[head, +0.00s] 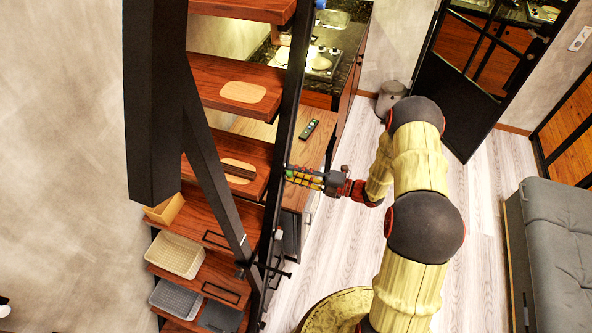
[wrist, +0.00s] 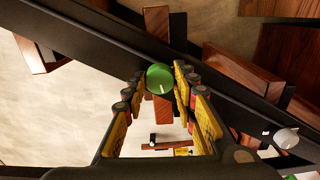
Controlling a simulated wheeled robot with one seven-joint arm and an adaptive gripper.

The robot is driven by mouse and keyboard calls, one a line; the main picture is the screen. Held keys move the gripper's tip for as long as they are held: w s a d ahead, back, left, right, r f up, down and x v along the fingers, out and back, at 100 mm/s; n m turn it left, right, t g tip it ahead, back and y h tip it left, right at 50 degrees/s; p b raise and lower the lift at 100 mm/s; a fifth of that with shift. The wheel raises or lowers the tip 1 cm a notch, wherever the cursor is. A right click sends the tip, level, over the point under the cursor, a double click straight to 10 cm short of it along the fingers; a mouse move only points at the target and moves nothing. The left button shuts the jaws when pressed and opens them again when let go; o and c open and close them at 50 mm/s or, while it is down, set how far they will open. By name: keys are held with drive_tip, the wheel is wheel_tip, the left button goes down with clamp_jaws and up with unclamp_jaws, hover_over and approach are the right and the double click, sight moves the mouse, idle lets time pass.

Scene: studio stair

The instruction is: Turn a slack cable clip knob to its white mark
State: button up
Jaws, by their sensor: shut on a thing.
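A round green knob (wrist: 159,76) with a short white line on its face sits at the dark metal stair rail (wrist: 75,50). In the wrist view the white line points down and slightly right. My gripper (wrist: 161,85) has its yellow and black fingers on both sides of the knob, shut on it. In the head view my gripper (head: 304,178) reaches left to the stair rail, and a little green shows at its tips. The clip and any white mark beside the knob cannot be made out.
A white knob (wrist: 286,137) sits on the rail at the lower right. Wooden stair treads (head: 235,87) lie behind the rail. A remote (head: 309,129) lies on a wooden cabinet. A grey sofa (head: 556,240) stands at the right. The floor (head: 335,225) below my arm is clear.

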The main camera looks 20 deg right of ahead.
drive_tip(key=shift+m+p, duration=0.45)
drive_tip(key=shift+m, duration=0.65)
drive_tip(key=o, duration=1.2)
drive_tip(key=shift+c, duration=0.2)
drive_tip(key=v, duration=1.2)
drive_tip(key=shift+w, duration=0.1)
